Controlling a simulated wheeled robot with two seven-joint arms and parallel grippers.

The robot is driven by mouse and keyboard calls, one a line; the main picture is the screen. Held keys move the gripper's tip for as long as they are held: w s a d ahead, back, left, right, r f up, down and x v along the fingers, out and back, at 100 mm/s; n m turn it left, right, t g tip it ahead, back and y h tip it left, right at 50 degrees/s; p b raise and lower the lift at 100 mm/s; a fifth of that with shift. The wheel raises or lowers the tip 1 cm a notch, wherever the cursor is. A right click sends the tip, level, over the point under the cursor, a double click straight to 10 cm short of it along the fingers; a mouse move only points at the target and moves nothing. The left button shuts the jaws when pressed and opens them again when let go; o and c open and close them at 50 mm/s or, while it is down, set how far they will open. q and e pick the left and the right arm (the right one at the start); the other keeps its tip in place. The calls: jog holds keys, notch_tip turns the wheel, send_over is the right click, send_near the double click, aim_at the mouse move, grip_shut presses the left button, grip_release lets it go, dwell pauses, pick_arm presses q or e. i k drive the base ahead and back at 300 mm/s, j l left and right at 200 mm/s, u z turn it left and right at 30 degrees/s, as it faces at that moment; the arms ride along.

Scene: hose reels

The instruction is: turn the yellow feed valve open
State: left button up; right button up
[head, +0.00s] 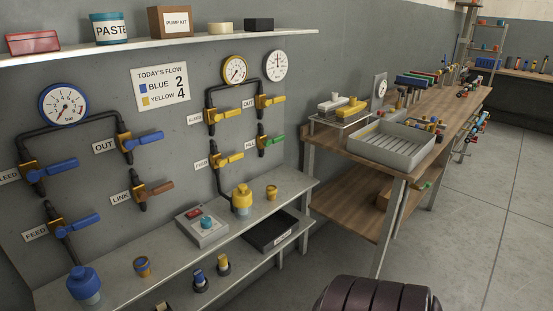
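The yellow feed valve (228,158) is on the grey wall in the head view. It is the lower left valve of the yellow-gauge pipe group, beside a small tag (201,164) that appears to read FEED. Its yellow lever points right, across the vertical pipe. A yellow-rimmed gauge (234,70) hangs above this group. A yellow bottle (242,199) stands on the shelf below the pipe.
Another yellow lever (229,115) sits directly above, a yellow OUT lever (271,100) and a green lever (271,141) to the right. Blue-lever valves (77,222) are at left. A metal shelf (130,240) juts out below. A wooden workbench (440,105) stands right; floor beyond is clear.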

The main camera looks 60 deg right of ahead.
aim_at(220, 164)
jog(key=z, duration=1.7)
